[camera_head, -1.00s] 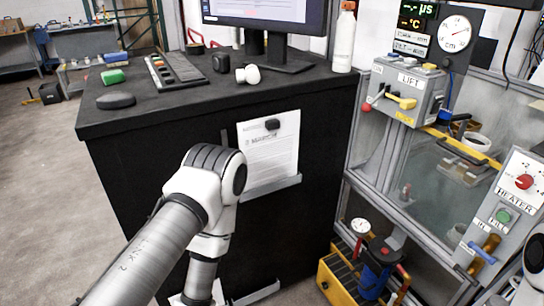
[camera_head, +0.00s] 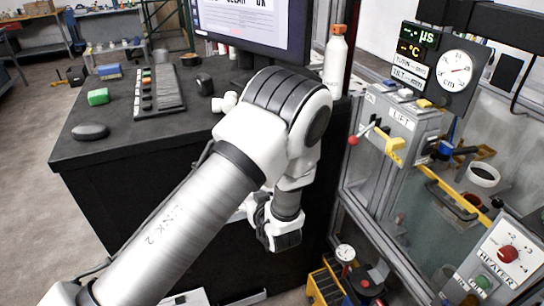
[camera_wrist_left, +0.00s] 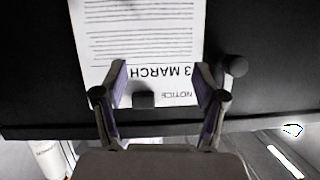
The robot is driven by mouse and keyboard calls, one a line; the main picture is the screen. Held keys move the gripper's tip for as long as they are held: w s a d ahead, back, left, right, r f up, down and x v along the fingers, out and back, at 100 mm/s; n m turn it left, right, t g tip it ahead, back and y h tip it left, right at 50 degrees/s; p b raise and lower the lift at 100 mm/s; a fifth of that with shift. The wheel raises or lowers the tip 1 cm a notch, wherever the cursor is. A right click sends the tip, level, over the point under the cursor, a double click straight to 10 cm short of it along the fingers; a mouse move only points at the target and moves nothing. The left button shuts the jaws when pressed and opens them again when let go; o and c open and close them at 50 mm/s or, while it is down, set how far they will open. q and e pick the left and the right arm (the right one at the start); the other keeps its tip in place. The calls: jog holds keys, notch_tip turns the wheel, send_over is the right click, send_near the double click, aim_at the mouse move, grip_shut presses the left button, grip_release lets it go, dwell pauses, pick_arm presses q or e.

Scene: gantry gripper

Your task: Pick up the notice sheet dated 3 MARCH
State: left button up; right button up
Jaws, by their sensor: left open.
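The notice sheet (camera_wrist_left: 145,35) is white with printed lines and reads "NOTICE" and "3 MARCH", upside down in the left wrist view. It lies against a dark panel, with a small black block (camera_wrist_left: 144,99) at its heading. My left gripper (camera_wrist_left: 160,78) is open, its fingers spread in front of the heading; I cannot tell whether they touch the paper. In the head view my left gripper (camera_head: 278,236) is in front of the black cabinet, and my arm hides most of the sheet. My right gripper is not in view.
The black cabinet top (camera_head: 120,130) holds a keypad (camera_head: 158,92), a green block (camera_head: 98,96), a monitor (camera_head: 255,30) and a white bottle (camera_head: 335,62). A framed rig with a LIFT box (camera_head: 400,122) and HEATER box (camera_head: 508,255) stands close on the right.

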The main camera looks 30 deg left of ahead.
pick_arm(q)
jog(key=w+d+r+t+p, duration=0.1)
jog(key=w+d+r+p, duration=0.15)
jog(key=r, duration=0.55)
jog(key=p+x, duration=0.2)
jog(key=x, duration=0.6)
jog(key=shift+a, duration=0.65)
jog(key=shift+d, duration=0.1)
grip_shut()
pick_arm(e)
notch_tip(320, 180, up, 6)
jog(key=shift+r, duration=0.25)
